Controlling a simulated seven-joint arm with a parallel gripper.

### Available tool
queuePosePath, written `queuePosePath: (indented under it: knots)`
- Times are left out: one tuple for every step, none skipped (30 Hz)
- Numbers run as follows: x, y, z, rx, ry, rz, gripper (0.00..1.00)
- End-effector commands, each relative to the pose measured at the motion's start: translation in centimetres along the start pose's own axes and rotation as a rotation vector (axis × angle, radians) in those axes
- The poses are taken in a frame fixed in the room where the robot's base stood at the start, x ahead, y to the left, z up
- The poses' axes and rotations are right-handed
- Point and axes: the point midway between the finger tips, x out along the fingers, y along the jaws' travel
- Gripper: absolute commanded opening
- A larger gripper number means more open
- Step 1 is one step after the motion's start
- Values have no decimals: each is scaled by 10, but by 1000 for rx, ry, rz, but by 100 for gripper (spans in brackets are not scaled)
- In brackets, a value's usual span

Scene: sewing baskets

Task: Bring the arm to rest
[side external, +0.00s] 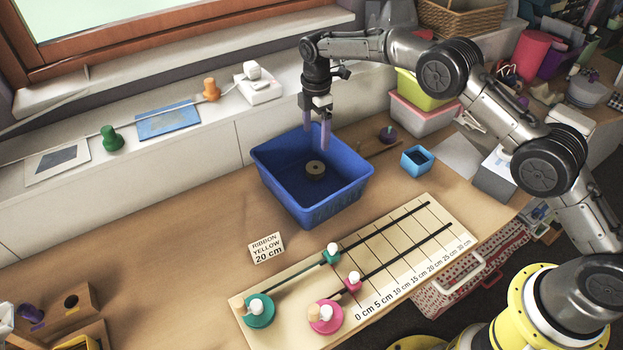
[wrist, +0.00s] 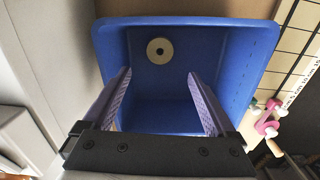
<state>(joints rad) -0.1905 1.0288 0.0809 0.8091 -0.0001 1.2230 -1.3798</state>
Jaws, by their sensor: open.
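My gripper (side external: 318,136) is above the back part of a blue basket (side external: 325,211), pointing down. Its two purple fingers are apart with nothing between them, as the wrist view (wrist: 160,95) also shows. The basket stands on the table and holds a round tan spool (side external: 315,169) with a dark centre hole. In the wrist view the spool (wrist: 160,50) lies beyond the fingertips, clear of them. My arm reaches in from the right.
A measuring board (side external: 405,255) with green (side external: 259,311) and pink (side external: 325,317) spools lies in front of the basket. A card (side external: 266,248) reads "RIBBON YELLOW 20 cm". A small light-blue box (side external: 416,159) stands right of the basket. The table's left middle is clear.

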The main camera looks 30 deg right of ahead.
Motion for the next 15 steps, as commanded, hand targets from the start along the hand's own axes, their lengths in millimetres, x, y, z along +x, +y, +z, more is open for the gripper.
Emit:
queuePosePath:
  knots:
    - [-7, 0, 0, 0, 0, 2, 92]
    - [-10, 0, 0, 0, 0, 2, 92]
    - [-13, 0, 0, 0, 0, 2, 92]
    - [-15, 0, 0, 0, 0, 2, 92]
    - [-16, 0, 0, 0, 0, 2, 92]
    - [-18, 0, 0, 0, 0, 1, 92]
    - [-18, 0, 0, 0, 0, 1, 92]
    - [-19, 0, 0, 0, 0, 0, 92]
    - [-19, 0, 2, 3, 0, 1, 92]
    - [-23, 1, 3, 4, 1, 6, 92]
    - [-28, 2, 3, 6, 3, 14, 92]
    - [-38, 5, 5, 9, 6, 31, 92]
    - [-49, 7, 6, 12, 9, 48, 92]
    - [-61, 9, 8, 14, 13, 67, 92]
    - [-82, 10, 10, 19, 18, 97, 92]
